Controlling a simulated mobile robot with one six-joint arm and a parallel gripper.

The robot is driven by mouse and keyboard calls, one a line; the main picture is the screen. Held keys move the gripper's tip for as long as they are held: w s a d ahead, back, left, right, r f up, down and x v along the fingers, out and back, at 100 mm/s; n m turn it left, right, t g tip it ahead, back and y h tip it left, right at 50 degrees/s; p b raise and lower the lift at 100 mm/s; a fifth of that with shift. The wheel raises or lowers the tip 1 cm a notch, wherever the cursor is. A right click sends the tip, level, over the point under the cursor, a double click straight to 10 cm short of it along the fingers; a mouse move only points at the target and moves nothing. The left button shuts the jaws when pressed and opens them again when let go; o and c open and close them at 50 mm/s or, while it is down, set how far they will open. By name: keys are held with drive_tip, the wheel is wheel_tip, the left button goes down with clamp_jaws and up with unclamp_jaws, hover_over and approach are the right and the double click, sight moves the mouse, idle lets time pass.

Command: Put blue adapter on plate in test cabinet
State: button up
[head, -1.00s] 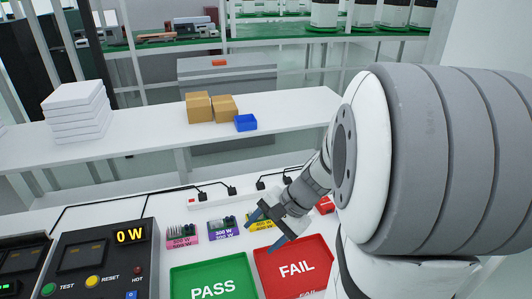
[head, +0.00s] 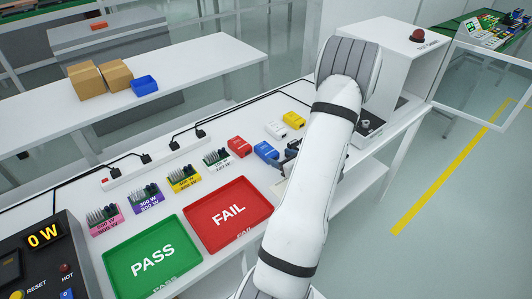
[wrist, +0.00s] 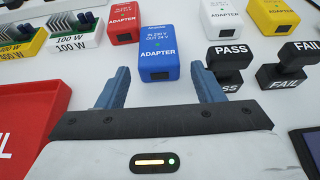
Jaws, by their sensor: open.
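The blue adapter (wrist: 159,52) lies on the white table with its label facing up. In the wrist view it is centred ahead of my gripper (wrist: 160,70), whose two blue fingers are apart and empty. The fingertips appear on either side of the adapter's near end, with gaps; I cannot tell how far above it they are. In the head view the blue adapter (head: 265,150) is just left of my gripper (head: 287,160), which is partly hidden by my arm. The test cabinet (head: 395,55) stands at the right with its door (head: 487,75) open. Its plate (head: 368,124) is partly hidden by my arm.
A red adapter (wrist: 123,22) is close left of the blue one. White (wrist: 223,18) and yellow (wrist: 274,18) adapters lie behind. PASS (wrist: 230,62) and FAIL (wrist: 283,78) stamps stand close right. The FAIL tray (head: 228,214) and PASS tray (head: 153,258) are at the left.

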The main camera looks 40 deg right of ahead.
sight(269, 151)
drive_tip(key=x, duration=0.2)
drive_tip(key=p+x, duration=0.1)
drive_tip(key=x, duration=0.3)
drive_tip(key=shift+w+r+p, duration=0.3)
drive_tip(key=shift+p, duration=0.05)
drive_tip(key=shift+c, duration=0.3)
drive_tip(key=c, duration=0.9)
drive_tip(key=shift+r, duration=0.15)
